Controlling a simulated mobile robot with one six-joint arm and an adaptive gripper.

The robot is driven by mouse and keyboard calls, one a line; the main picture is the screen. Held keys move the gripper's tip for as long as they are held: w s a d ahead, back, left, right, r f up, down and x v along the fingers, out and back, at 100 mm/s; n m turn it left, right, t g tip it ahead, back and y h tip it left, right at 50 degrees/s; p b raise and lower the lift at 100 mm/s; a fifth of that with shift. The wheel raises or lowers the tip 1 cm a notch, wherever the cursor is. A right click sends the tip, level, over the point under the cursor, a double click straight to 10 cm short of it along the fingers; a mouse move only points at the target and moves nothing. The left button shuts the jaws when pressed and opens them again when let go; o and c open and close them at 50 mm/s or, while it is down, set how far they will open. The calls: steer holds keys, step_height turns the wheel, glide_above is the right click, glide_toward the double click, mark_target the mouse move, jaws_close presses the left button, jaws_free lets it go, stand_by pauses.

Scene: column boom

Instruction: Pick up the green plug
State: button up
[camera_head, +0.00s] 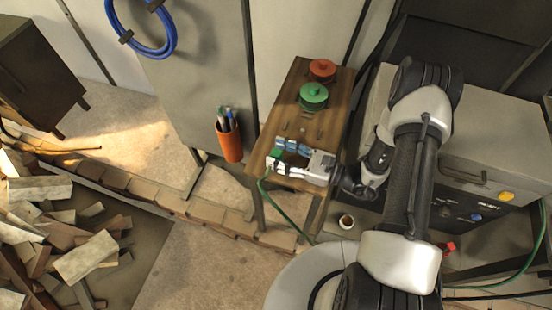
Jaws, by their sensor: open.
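A small green plug (277,153) is at the front left of a wooden stand (288,126). A green cable (266,193) runs from near it over the stand's edge and down. My gripper (276,154) reaches in from the right, low over the stand, and points left. It is open, with one finger on the far side of the plug and one on the near side. The fingers partly cover the plug, and I cannot tell whether they touch it.
A green round-lidded object (313,96) and a red one (322,69) stand behind on the stand. An orange holder (229,142) with pens hangs at left. A grey machine (470,150) is at right. Wood scraps (85,257) lie at far left.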

steer(key=shift+w+a, duration=0.3)
steer(key=shift+a, duration=0.35)
steer(key=shift+c, duration=0.4)
jaws_close()
